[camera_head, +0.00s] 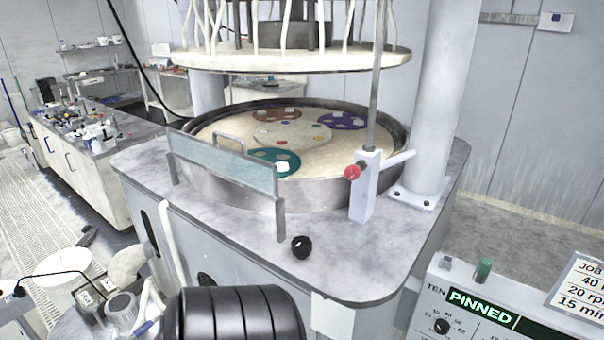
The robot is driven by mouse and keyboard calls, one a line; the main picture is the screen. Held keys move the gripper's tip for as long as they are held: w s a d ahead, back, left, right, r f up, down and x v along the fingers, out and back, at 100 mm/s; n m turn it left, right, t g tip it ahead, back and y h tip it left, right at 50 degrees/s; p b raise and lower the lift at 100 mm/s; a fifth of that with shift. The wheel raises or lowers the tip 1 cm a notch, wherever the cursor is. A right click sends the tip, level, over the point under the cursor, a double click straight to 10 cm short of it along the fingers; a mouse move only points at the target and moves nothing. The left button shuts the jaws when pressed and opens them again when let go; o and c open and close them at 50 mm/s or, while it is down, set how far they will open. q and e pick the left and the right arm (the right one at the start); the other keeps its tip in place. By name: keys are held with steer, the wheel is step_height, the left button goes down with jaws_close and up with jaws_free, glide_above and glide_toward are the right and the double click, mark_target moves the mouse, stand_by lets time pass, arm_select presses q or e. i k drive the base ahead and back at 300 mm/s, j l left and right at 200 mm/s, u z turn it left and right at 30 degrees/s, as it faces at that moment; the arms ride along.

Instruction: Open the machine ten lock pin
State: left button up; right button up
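The lock pin's red knob (352,172) sticks out of the left side of a pale upright block (364,190) at the front right of the machine top. A thin vertical rod rises from this block, past the edge of the raised upper plate (290,58). A short pale arm joins the block's side toward the thick white column (432,110). The control panel (470,305) at the lower right reads "TEN" and "PINNED" on a green display (482,308). Neither of my grippers is in view.
The round platen (230,135) holds coloured discs. A clear guard (222,165) stands at its front left, and a black ball knob (301,246) sits on the front deck. A black ribbed cylinder, which I cannot identify, fills the bottom centre. A cluttered bench (90,165) stands left.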

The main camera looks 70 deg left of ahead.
mark_target(352, 172)
steer(key=u, duration=1.8)
